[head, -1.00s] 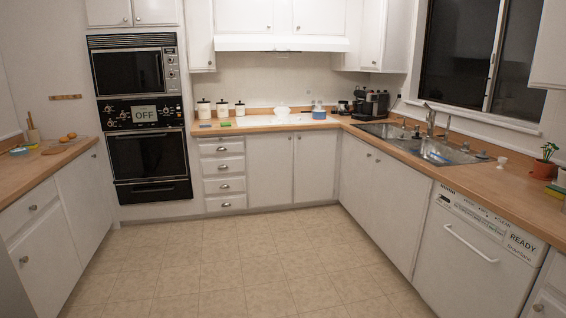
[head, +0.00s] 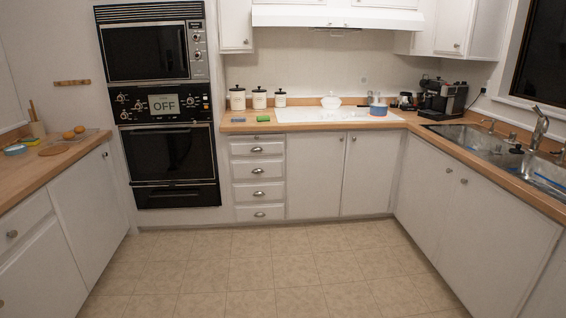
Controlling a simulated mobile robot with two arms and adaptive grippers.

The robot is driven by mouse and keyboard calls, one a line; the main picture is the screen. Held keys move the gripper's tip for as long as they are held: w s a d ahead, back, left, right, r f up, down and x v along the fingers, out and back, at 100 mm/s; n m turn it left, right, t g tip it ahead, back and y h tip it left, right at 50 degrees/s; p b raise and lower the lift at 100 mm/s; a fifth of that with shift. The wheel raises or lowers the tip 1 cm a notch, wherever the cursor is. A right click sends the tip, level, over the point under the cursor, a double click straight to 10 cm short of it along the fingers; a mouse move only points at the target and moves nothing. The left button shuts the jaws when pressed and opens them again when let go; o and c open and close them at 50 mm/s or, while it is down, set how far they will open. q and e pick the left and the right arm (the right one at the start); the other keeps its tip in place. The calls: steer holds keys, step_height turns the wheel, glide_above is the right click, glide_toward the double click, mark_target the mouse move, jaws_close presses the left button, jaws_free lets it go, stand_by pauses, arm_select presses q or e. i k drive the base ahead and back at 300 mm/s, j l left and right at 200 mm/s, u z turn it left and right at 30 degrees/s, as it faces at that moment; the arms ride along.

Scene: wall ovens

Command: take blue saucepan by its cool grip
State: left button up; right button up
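A small blue saucepan (head: 378,110) stands on the white cooktop (head: 300,115) at the back counter, near its right end. A greyish upright part shows just behind and above its rim. At this size I cannot tell whether that is its grip or another object. Neither of my grippers is in view.
A white lidded dish (head: 331,102) stands left of the saucepan; a coffee machine (head: 446,101) stands to its right. Canisters and a green sponge (head: 263,118) are at left. Counters flank open tiled floor (head: 290,265). The wall oven (head: 170,165) is shut.

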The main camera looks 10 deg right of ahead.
mark_target(374, 111)
steer(key=i, duration=2.05)
steer(key=i+z, duration=0.2)
steer(key=i, duration=0.5)
steer(key=i+z, duration=0.25)
steer(key=i, duration=0.45)
steer(key=i+j+z, duration=0.2)
steer(key=i, duration=0.5)
